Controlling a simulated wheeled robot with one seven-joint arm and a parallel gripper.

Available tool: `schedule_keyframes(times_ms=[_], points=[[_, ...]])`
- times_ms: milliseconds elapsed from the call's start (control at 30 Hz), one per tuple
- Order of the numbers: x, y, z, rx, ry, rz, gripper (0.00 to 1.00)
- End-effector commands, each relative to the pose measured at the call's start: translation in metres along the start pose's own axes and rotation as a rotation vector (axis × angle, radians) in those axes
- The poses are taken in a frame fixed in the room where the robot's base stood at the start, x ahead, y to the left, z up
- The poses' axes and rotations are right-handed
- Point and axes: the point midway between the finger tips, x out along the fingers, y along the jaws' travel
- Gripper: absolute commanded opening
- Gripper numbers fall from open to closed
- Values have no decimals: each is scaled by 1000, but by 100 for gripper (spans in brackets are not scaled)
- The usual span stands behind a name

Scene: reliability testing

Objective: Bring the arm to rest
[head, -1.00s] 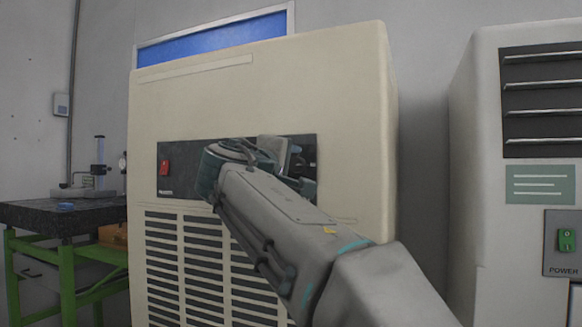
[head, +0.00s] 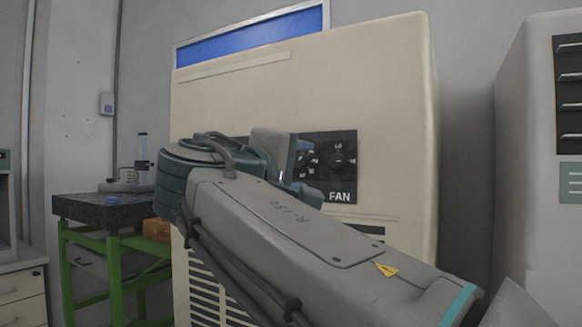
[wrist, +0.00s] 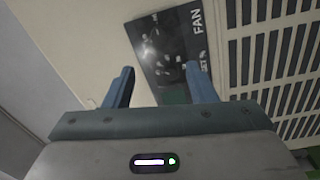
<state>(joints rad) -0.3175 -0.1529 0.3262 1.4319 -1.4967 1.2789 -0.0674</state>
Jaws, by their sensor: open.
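My arm reaches across the head view from the lower right, in front of a cream cabinet (head: 390,100). My gripper (wrist: 160,85) shows in the wrist view with its two blue fingers spread apart and nothing between them. The fingers point toward the cabinet's black control panel (head: 340,165), marked FAN, which also shows in the wrist view (wrist: 170,50). I cannot tell the exact gap between the fingertips and the panel. In the head view my arm hides the panel's left part and the fingers are not clear.
A second pale cabinet (head: 520,150) stands at the right, past a narrow gap. A green-framed stand (head: 70,265) with a dark top (head: 85,208) is at the left. A drawer unit (head: 20,295) is at the far left. A blue-panelled frame (head: 250,38) is behind the cabinet.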

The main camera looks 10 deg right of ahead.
Motion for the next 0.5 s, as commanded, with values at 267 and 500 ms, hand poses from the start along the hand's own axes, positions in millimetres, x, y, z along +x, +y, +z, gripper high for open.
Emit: schedule_keyframes(times_ms=[267,500], points=[[3,-1,2,-3,-4,-18,51],[25,-40,31,-14,-62,-269,51]])
